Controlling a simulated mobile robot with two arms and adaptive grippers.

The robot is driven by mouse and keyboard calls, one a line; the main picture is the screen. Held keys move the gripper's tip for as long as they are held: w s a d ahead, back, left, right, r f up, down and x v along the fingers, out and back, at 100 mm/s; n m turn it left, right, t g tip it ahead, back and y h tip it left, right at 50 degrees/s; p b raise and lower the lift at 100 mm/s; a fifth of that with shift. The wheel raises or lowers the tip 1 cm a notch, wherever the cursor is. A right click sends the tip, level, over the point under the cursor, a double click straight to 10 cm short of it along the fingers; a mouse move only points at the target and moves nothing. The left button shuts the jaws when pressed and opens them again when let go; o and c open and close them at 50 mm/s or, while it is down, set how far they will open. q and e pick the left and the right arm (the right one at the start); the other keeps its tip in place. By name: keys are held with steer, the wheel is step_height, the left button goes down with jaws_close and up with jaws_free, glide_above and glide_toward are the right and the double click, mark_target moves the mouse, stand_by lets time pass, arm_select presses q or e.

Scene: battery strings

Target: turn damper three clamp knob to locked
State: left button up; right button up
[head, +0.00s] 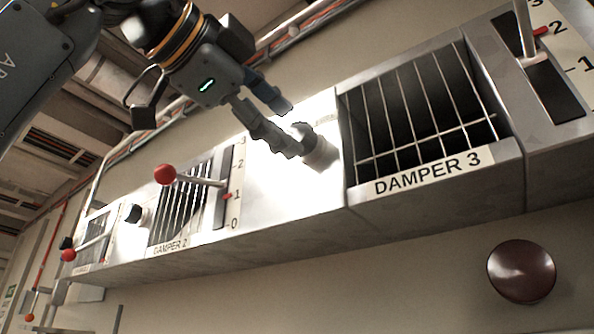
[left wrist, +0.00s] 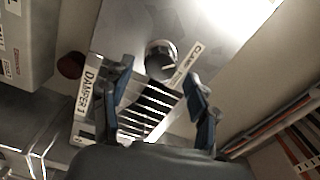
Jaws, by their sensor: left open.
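In the left wrist view the knob (left wrist: 160,58) lies just beyond and between my fingertips, beside a partly readable clamp label (left wrist: 191,64). My left gripper (head: 291,130) is open, its fingers close to the knob; I cannot tell whether they touch it. It also shows in the left wrist view (left wrist: 158,74), fingers apart on either side. The knob's pointer and setting are not readable. My right gripper is not seen.
The damper 3 lever (head: 525,28) stands at the upper right beside its scale. Damper 2's red-ball lever (head: 165,174) sticks out at the left, with a dark knob (head: 133,213) further left. A dark red round button (head: 521,271) is on the wall below.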

arm_select(q)
steer(key=v, duration=0.8)
steer(key=shift+w, duration=0.1)
